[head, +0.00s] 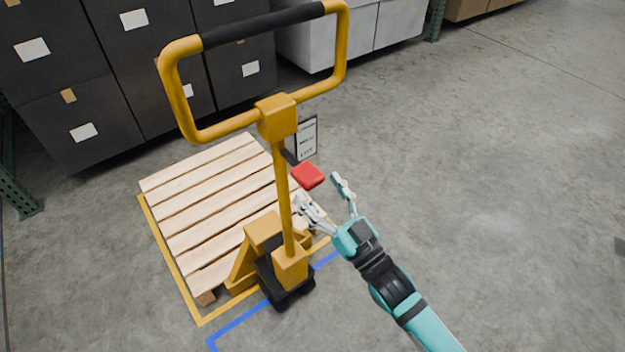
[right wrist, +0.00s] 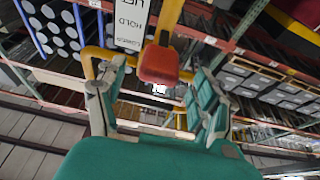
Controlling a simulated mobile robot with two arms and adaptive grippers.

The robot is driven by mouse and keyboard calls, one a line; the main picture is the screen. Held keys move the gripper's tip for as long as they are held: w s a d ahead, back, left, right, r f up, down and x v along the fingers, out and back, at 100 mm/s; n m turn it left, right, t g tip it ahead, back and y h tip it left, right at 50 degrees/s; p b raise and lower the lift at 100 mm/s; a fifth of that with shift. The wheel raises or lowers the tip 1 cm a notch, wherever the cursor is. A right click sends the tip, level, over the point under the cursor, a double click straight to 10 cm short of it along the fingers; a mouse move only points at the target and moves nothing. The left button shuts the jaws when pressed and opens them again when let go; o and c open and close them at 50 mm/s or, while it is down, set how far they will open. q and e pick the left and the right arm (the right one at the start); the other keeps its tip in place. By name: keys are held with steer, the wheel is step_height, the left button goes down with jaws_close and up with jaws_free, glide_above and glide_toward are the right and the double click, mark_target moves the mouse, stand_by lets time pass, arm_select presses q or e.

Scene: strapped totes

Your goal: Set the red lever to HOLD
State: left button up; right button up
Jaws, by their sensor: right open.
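The red lever (head: 307,175) sticks out on a dark stem from the right side of the pallet jack's yellow column (head: 281,185). A white label plate (head: 306,138) stands just behind it. In the right wrist view the red lever (right wrist: 158,65) is ahead, and the label (right wrist: 130,22) shows the word HOLD. I cannot tell which mark the lever is at. My right gripper (head: 322,192) is open and empty, just below and to the right of the lever, with its fingers spread on either side in the right wrist view (right wrist: 150,88). My left gripper is not in view.
The yellow handle loop (head: 258,120) rises above the lever. A wooden pallet (head: 205,205) lies left of the column, within yellow floor lines. Dark totes (head: 60,75) and grey boxes (head: 330,35) stand at the back. The floor (head: 500,180) to the right is clear.

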steer(key=v, duration=0.8)
steer(key=shift+s+d+f, duration=0.15)
steer(key=shift+s+f, duration=0.05)
steer(key=shift+s, duration=0.05)
steer(key=s+d+f+m+g+h+p, duration=0.1)
steer(key=d+f+m+g+h, duration=0.25)
steer(key=f, duration=1.25)
steer(key=s+d+f+g+h, duration=0.15)
steer(key=d+f+h, duration=0.4)
steer(key=f, duration=1.05)
steer(key=s+d+f+g+h, duration=0.1)
steer(key=s+d+f+g, duration=0.2)
steer(key=s+f, duration=0.35)
steer(key=s+d+f+g+h, duration=0.1)
steer(key=s+d+f+g, duration=0.15)
steer(key=s+f, duration=0.4)
steer(key=s+f+g, duration=0.3)
steer(key=s+f, duration=0.1)
steer(key=s, duration=0.5)
steer(key=s+d+f+m+g+h+p, duration=0.1)
steer(key=s+f+g, duration=0.2)
steer(key=s, duration=0.7)
steer(key=shift+s+d+f+h, duration=0.25)
steer(key=shift+s+f+h, duration=0.05)
steer(key=shift+f, duration=0.3)
